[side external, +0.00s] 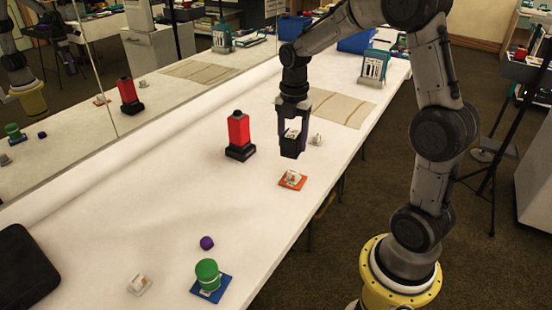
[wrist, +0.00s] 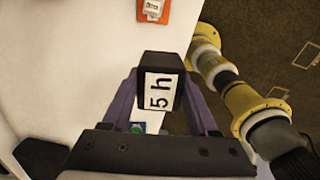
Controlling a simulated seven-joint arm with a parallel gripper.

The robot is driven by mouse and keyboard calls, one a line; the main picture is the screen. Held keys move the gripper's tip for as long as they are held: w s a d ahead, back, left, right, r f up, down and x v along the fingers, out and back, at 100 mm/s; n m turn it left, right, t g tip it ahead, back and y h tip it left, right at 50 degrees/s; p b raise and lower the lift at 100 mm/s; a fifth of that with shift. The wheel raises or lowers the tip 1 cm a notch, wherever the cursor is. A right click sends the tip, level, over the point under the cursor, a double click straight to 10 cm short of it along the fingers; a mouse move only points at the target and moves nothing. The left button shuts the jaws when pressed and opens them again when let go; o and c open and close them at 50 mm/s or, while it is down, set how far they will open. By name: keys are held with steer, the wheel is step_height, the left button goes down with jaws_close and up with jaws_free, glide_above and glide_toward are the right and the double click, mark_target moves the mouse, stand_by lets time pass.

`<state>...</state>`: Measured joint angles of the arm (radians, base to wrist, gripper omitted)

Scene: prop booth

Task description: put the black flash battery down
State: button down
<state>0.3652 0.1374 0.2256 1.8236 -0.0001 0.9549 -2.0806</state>
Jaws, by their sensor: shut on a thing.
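My gripper (side external: 294,134) is shut on the black flash battery (side external: 291,147) and holds it above the white table. In the wrist view, the battery (wrist: 149,60) sits between the two purple-grey fingers (wrist: 160,103), with its white "5 h" label facing the camera. In the side view the battery hangs behind and above an orange square mat (side external: 282,184) that bears a small white object (side external: 292,178). The battery's underside and the table spot straight below it are hidden.
A red block on a black base (side external: 240,137) stands left of my gripper. A small white item (side external: 317,139) is right of it. A striped cloth (side external: 335,108) lies behind. A green cylinder (side external: 208,272), purple ball (side external: 206,243) and black case (side external: 25,265) are nearer. A mirror (side external: 60,130) lines the left.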

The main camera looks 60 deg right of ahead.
steer(key=shift+m, duration=0.8)
steer(key=w+d+f, duration=0.4)
steer(key=w+d, duration=0.1)
steer(key=w+d+f, duration=0.4)
steer(key=w+d, duration=0.1)
steer(key=w+d+f, duration=0.4)
steer(key=d+f, duration=0.1)
steer(key=shift+w+d, duration=0.25)
steer(key=shift+w, duration=0.15)
steer(key=shift+w+d+f, duration=0.1)
steer(key=shift+w+f, duration=0.1)
steer(key=shift+f, duration=0.2)
steer(key=shift+w+f, duration=0.1)
steer(key=shift+f, duration=1.5)
steer(key=shift+c, duration=0.8)
jaws_free()
steer(key=shift+f, duration=0.2)
